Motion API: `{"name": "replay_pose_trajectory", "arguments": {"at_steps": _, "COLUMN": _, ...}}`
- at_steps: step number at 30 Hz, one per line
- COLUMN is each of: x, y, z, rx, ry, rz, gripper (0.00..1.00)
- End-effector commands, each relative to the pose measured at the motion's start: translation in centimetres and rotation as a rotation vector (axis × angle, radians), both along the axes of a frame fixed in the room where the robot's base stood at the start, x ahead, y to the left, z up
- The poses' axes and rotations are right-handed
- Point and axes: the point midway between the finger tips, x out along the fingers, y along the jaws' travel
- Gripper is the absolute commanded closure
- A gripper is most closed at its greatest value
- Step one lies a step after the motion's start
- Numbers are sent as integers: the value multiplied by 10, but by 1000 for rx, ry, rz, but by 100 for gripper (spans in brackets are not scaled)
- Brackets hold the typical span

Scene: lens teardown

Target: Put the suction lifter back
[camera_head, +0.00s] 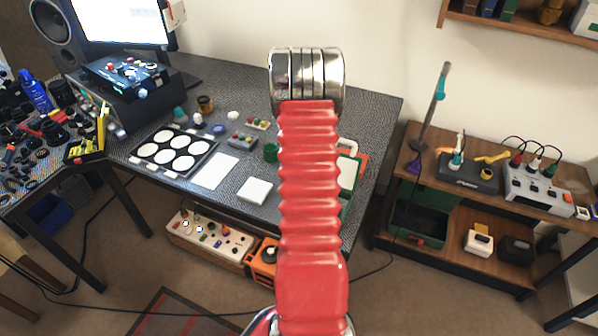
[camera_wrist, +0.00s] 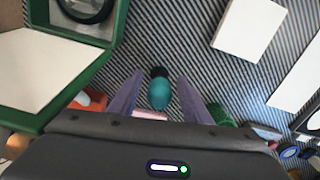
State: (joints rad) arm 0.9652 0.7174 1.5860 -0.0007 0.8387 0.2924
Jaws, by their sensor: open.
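A small teal object with a black end, which looks like the suction lifter (camera_wrist: 160,93), shows in the wrist view over the striped grey mat. My gripper (camera_wrist: 157,82) is open, with one purple-grey finger on each side of the lifter. Dark gaps show between the lifter and both fingers; I cannot tell whether it stands on the mat. In the head view my red arm hides the gripper and that spot.
A green case (camera_wrist: 98,62) with a round dark part inside stands close at left. A white block (camera_wrist: 250,30) lies at right. A tray of white discs (camera_head: 173,152) and a white sheet (camera_head: 214,171) lie on the desk (camera_head: 365,100). A shelf bench (camera_head: 405,160) stands at right.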

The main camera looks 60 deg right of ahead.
Motion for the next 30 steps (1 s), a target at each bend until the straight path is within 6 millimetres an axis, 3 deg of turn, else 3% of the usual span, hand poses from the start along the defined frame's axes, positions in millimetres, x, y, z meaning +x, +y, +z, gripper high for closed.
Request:
{"name": "replay_pose_trajectory", "arguments": {"at_steps": 15, "x": 0, "y": -1, "z": 86, "rx": -2, "ry": -2, "rz": 0, "gripper": 56}}
{"name": "replay_pose_trajectory", "arguments": {"at_steps": 21, "x": 0, "y": 0, "z": 96, "rx": 0, "ry": 0, "rz": 0, "gripper": 56}}
{"name": "replay_pose_trajectory", "arguments": {"at_steps": 30, "x": 0, "y": 0, "z": 96, "rx": 0, "ry": 0, "rz": 0, "gripper": 56}}
